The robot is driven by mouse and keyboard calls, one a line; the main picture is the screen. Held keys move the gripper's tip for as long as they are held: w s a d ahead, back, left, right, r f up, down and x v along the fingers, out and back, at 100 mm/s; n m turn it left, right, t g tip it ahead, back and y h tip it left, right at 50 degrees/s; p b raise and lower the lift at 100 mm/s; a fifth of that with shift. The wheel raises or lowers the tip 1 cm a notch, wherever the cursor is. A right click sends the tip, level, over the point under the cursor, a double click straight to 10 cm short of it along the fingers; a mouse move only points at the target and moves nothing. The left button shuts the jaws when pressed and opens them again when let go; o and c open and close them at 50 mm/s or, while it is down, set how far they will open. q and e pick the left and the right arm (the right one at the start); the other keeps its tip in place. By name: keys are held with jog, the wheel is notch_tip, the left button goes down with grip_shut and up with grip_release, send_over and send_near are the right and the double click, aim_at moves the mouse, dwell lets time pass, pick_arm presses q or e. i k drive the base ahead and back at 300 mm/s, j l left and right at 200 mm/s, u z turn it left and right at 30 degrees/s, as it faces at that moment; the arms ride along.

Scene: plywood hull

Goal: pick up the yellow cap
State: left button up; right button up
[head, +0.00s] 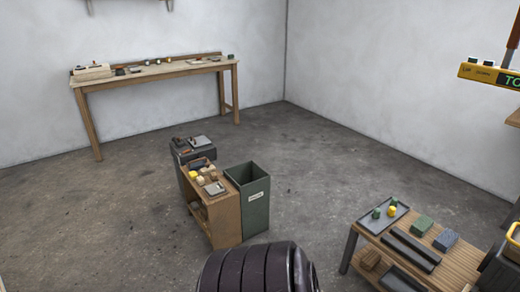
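A small yellow object (392,211), perhaps the yellow cap, sits on a dark shallow tray (370,222) on the low wooden table at lower right. Small green pieces (376,213) are beside it on the tray. Another small yellow object (193,174) is on top of the wooden cabinet near the middle. Both are too small for me to tell which is a cap. Neither of my grippers is in view.
The low wooden table (458,264) also bears dark bars, a green block (421,225) and a blue block (446,240). A green bin (254,212) stands against the wooden cabinet (224,220). A long workbench (150,75) is at the back wall. Bare floor (320,170) lies between.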

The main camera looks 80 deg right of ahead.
aim_at(391, 213)
jog(key=z, duration=3.85)
jog(key=i+j+z, duration=0.15)
jog(key=z, duration=0.45)
